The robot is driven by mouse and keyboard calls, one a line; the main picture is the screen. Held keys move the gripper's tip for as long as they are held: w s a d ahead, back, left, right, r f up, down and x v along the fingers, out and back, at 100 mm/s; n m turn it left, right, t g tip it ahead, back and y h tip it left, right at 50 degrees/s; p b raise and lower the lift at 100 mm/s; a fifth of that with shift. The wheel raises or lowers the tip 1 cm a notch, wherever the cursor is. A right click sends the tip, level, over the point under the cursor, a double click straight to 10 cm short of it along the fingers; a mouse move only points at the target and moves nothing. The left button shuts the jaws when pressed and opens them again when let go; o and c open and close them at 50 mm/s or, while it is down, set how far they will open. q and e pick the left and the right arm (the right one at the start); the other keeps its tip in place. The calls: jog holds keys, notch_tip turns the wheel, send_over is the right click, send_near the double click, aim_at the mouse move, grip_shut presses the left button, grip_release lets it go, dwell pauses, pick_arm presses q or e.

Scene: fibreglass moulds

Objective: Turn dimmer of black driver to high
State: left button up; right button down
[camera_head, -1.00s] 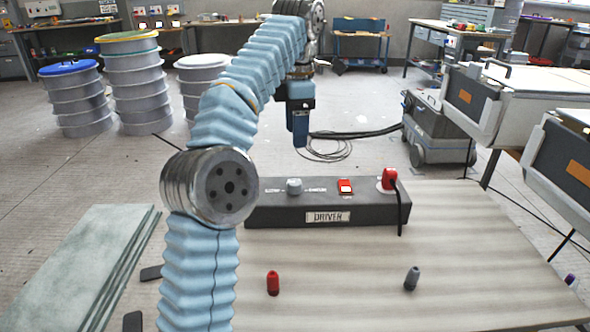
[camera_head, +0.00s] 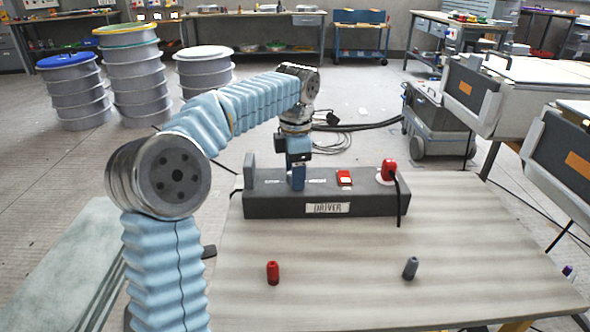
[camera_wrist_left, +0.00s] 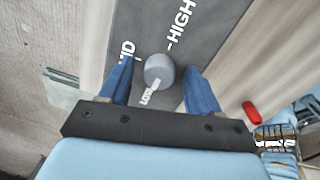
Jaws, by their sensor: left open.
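The black driver (camera_head: 262,205) is a long dark box with a DRIVER label, lying across the back of the table. Its dimmer is a round grey knob (camera_wrist_left: 158,68), hidden behind my left gripper in the head view. In the wrist view a white mark on the knob points down, and the word HIGH (camera_wrist_left: 181,20) is printed above right of it. My left gripper (camera_head: 297,184) points down at the driver's top. Its blue fingers are open, one on each side of the knob, with a visible gap at each side. My right gripper is not in view.
The driver also carries a red switch (camera_head: 344,178), a red plug (camera_head: 389,171) with a black cable, and an upright grey plate (camera_head: 249,167) at its left end. A red cap (camera_head: 273,272) and a grey cap (camera_head: 410,267) stand on the table (camera_head: 340,290), otherwise clear in front.

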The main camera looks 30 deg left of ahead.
pick_arm(q)
jog(key=shift+c, duration=0.3)
jog(key=c, duration=1)
